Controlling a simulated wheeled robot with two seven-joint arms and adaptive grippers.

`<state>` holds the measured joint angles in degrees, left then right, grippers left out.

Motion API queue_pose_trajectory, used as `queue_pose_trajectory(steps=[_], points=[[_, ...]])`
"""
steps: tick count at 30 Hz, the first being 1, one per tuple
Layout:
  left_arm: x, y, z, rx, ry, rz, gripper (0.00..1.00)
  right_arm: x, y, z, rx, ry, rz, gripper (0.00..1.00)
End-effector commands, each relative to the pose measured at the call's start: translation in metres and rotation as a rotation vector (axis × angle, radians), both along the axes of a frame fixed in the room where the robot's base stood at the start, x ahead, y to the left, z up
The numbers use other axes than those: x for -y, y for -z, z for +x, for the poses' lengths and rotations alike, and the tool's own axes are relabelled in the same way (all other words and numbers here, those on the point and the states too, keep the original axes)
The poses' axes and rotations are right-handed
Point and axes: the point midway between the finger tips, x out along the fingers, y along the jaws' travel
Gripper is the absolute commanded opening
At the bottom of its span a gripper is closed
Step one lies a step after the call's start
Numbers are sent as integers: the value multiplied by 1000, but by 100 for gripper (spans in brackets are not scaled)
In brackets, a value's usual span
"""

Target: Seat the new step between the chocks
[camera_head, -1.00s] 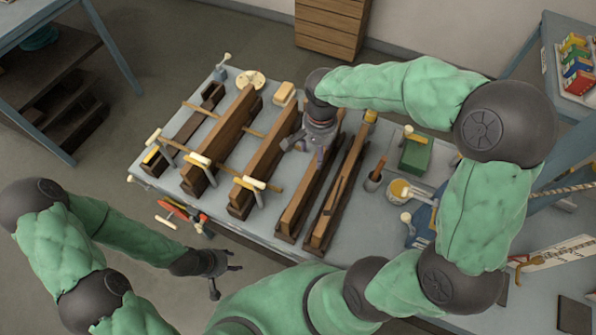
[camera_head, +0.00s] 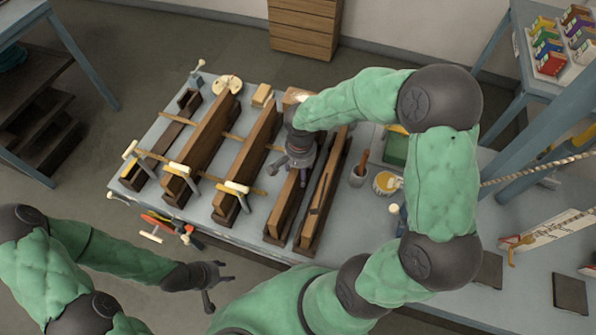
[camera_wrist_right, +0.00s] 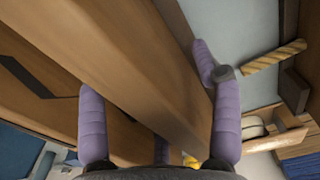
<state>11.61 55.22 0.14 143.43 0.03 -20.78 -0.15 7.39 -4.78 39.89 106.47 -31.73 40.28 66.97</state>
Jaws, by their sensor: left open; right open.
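My right gripper (camera_head: 302,170) is open above a long wooden beam (camera_head: 282,215) on the bench. In the right wrist view its purple fingers (camera_wrist_right: 160,125) are spread on either side of a wooden beam (camera_wrist_right: 150,70); I cannot tell if they touch it. A second beam (camera_head: 322,200) with a dark mark lies just to the right. Two more beams (camera_head: 205,140) (camera_head: 250,155), with clamps, stand to the left. I cannot tell which piece is the new step or which are the chocks. My left gripper (camera_head: 213,288) is open and empty, in front of the bench's near edge.
A brush pot (camera_head: 358,176) and a yellow-topped can (camera_head: 386,184) stand right of the beams, with a green box (camera_head: 395,147) behind. Red-handled tools (camera_head: 168,222) hang at the near edge. A side table at right holds a tray of cartons (camera_head: 560,45).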

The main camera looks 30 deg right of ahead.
Motion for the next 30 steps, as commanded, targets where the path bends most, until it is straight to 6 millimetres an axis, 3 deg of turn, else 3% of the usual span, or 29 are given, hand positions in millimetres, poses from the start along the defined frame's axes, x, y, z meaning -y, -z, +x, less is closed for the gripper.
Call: queue_pose_trajectory(steps=[7,8,14,15,25,30], points=[[0,0,0,0,0,0,49,0,1,0,1,0,0,65],[0,0,0,0,0,0,49,0,1,0,1,0,0,59],[0,0,0,0,0,0,49,0,1,0,1,-1,0,3],[0,0,0,0,0,0,49,0,1,0,1,-1,0,0],[0,-1,0,0,0,0,49,0,-3,1,4,0,0,0],[0,-5,0,0,0,0,49,0,-24,2,8,-2,-1,0]])
